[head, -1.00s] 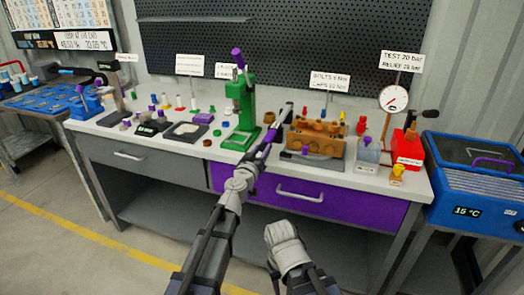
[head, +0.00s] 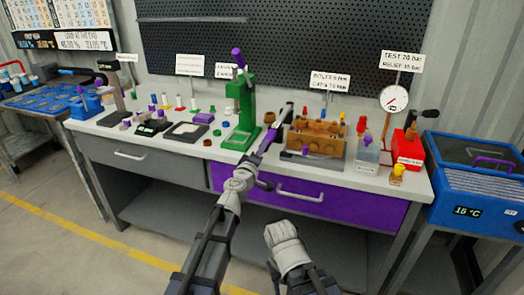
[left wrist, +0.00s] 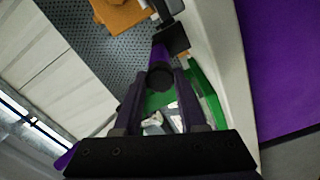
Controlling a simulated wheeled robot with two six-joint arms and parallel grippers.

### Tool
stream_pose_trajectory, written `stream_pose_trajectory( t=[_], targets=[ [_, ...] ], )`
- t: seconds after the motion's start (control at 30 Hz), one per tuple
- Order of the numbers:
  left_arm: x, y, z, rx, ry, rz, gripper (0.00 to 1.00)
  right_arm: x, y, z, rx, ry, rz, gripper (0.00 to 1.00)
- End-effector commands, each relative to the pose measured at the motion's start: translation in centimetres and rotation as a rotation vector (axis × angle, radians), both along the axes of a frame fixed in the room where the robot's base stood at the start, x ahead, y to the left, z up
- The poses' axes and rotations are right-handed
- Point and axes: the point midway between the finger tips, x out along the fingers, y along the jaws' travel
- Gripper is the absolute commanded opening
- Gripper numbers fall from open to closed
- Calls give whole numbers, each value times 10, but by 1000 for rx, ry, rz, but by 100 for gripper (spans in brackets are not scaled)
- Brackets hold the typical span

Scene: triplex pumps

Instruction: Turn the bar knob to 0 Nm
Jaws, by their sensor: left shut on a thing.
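My left gripper (head: 262,150) reaches over the front of the bench, to the right of the green press. It is shut on the purple handle of a dark bar-shaped wrench (head: 282,119), whose far end points up toward the brown pump block. In the left wrist view, the purple handle (left wrist: 160,53) runs away between the fingers, with a round black end knob (left wrist: 160,77) facing the camera. No scale reading on it can be made out. A sign (head: 330,81) behind the block gives torque values in Nm.
The green press (head: 240,108) stands left of the wrench, and the brown pump block (head: 316,137) stands right of it. A pressure gauge (head: 394,98) and a red hand pump (head: 407,149) are farther right. Small parts crowd the bench's left half.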

Motion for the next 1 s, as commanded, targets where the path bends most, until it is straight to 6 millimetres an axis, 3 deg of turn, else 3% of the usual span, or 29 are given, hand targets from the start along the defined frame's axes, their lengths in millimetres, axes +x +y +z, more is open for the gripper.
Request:
stream_pose_trajectory(
  t=[0.4, 0.9, 0.93, 1.0],
  targets=[
    [0, 0, 0, -138, 45, -1, 0, 0, 0, 0, 0, 0, 0, 50],
    [0, 0, 0, -150, 49, -1, 0, 0, 0, -1, 0, 0, 0, 50],
    [0, 0, 0, -150, 49, -2, 43, 0, 0, -1, 0, 0, 0, 50],
    [0, 0, 0, -150, 49, -1, 51, 0, 0, -1, 0, 0, 0, 50]
  ],
)
